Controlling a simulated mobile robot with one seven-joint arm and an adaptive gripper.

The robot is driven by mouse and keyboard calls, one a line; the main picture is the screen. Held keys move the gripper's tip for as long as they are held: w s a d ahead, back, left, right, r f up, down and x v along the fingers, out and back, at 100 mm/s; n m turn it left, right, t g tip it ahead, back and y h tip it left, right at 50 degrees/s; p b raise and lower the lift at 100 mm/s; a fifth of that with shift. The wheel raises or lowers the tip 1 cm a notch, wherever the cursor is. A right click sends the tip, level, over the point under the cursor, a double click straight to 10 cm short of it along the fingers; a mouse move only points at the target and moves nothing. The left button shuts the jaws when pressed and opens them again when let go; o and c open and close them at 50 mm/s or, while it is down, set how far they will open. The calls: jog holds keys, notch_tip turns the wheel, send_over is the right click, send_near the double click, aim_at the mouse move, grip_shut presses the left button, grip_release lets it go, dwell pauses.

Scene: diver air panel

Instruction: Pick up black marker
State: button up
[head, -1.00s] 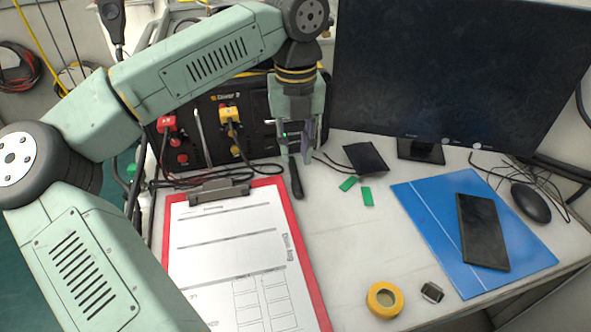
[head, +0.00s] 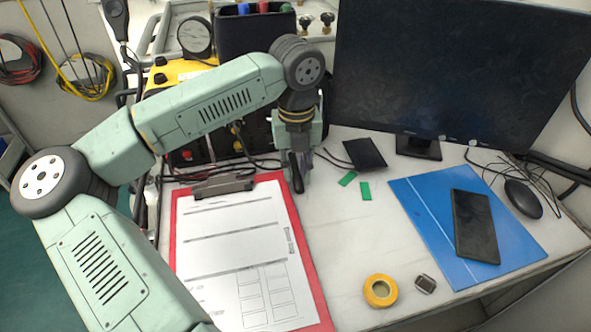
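The black marker (head: 297,181) lies on the white desk just right of the clipboard's top right corner, its near end showing below my gripper. My gripper (head: 298,174) points down over the marker's far part, low at the desk top, with finger parts close around or beside it. The fingers and wrist hide the marker's far end. I cannot tell whether the fingers touch the marker or how far they are closed.
A red clipboard (head: 322,312) with paper lies left of the marker. Green pieces (head: 365,191), a dark square (head: 365,154) and a monitor (head: 455,75) are to the right. Yellow tape (head: 380,291), a blue folder (head: 420,215) and a phone (head: 476,228) lie nearer. The diver panel (head: 185,75) stands behind.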

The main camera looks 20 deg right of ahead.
jog(key=shift+s+d+f, duration=0.1)
jog(key=shift+s+f, duration=0.15)
jog(key=shift+f, duration=0.2)
jog(key=c, duration=0.3)
jog(key=shift+w+d+r+b, duration=0.1)
jog(key=shift+w+r+b, duration=0.05)
jog(key=shift+r+b, duration=0.4)
jog(key=shift+a+r+b, duration=0.25)
jog(key=shift+r+b, duration=0.3)
jog(key=shift+r, duration=0.55)
jog(key=s+a+b, duration=0.1)
jog(key=s+a, duration=0.2)
jog(key=s+a+r+b, duration=0.1)
jog(key=s+a+b, duration=0.1)
jog(key=s+a, duration=0.2)
jog(key=s+a+r+b, duration=0.1)
jog(key=s+a, duration=0.3)
jog(key=shift+a, duration=0.15)
jog(key=o, duration=0.3)
grip_shut()
